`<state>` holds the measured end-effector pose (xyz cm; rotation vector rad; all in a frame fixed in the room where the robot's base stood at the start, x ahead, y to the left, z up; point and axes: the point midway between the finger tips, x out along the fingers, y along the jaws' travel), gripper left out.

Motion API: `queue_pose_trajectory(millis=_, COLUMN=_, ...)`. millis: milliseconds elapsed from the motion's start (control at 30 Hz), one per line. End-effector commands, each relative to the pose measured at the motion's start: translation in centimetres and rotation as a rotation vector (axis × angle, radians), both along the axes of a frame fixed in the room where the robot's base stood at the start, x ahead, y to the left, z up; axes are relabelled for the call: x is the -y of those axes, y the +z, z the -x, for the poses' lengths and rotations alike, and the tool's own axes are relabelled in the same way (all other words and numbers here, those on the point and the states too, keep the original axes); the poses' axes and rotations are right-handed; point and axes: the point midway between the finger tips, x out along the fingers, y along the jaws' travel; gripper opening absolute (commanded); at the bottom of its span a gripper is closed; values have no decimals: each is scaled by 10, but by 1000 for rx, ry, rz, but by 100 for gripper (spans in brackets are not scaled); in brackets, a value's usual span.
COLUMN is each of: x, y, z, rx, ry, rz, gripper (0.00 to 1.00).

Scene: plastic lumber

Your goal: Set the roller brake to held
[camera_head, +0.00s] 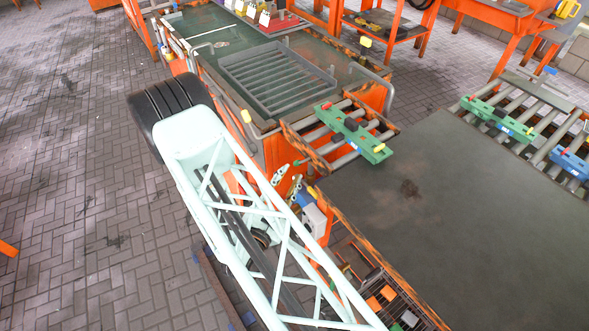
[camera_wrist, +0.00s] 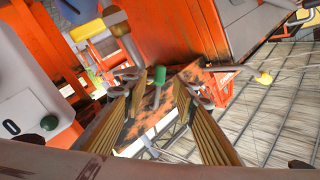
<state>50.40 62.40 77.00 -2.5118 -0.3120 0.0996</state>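In the wrist view my gripper (camera_wrist: 158,96) is open, its two ribbed fingers well apart. A short lever with a green knob (camera_wrist: 159,75) shows between and just beyond the fingertips, with neither finger visibly closed on it. In the head view my pale lattice arm covers much of the area beside the orange frame. A small yellow-tipped part (camera_head: 312,191) shows there.
A grey box (camera_wrist: 30,115) marked 0, with a green button, is close on the left in the wrist view. A short roller section (camera_head: 335,135) carries a green block (camera_head: 352,134) between two dark-topped benches. Another roller conveyor (camera_head: 530,125) stands at the right.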

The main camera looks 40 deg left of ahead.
Motion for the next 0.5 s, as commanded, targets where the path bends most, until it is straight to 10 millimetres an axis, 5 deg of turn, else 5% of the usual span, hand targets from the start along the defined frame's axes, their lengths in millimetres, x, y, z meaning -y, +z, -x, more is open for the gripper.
queue_pose_trajectory(millis=500, x=-10, y=0, z=-39, rx=0, ry=0, rz=-1, gripper=26)
